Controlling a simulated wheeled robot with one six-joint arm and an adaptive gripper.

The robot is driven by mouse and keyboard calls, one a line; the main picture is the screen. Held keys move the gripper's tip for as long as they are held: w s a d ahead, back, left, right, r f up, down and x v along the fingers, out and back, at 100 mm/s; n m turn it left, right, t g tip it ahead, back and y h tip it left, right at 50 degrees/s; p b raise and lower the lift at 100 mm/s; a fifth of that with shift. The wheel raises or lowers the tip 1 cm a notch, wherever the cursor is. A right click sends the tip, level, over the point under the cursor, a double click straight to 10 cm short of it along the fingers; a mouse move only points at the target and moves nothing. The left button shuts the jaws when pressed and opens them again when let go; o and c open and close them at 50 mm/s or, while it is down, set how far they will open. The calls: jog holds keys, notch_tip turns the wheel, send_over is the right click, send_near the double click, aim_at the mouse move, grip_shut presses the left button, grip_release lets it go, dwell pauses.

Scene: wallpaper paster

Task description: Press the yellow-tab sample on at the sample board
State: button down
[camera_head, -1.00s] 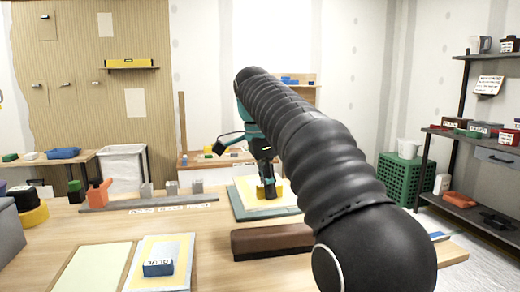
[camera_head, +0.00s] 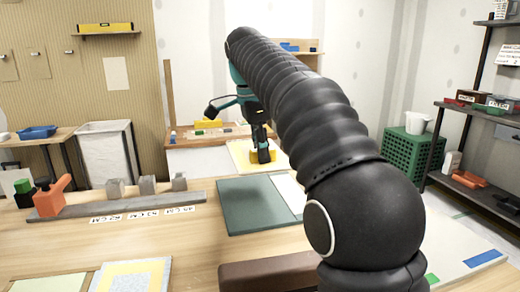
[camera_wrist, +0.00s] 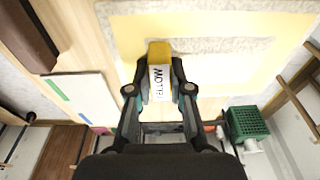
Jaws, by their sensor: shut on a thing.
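My gripper (camera_head: 262,150) is shut on the yellow tab (camera_wrist: 158,50) of a pale sample sheet (camera_head: 241,153). The sheet, pale yellow with mottled grey bands, fills the upper wrist view (camera_wrist: 225,75). In the head view it hangs beyond the green mat, apart from it. A white board (camera_head: 458,258) with blue and green strips lies at the table's right; it also shows in the wrist view (camera_wrist: 60,92). No label marks it as the sample board. My arm hides part of the table.
A brown block (camera_head: 265,272) lies at the front. A grey rail (camera_head: 120,207) with several grey blocks and an orange tool (camera_head: 50,197) are left. A back bench (camera_head: 185,142) stands behind the sheet.

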jog(key=shift+a, duration=0.15)
jog(key=shift+f+b, duration=0.3)
jog(key=shift+f, duration=0.05)
jog(key=b, duration=0.6)
send_over(262, 208)
jog(key=shift+a+f, duration=0.2)
jog(key=shift+f, duration=3.95)
jog(key=shift+f+b, duration=0.55)
jog(key=shift+f, duration=1.05)
jog(key=c, duration=1)
grip_release()
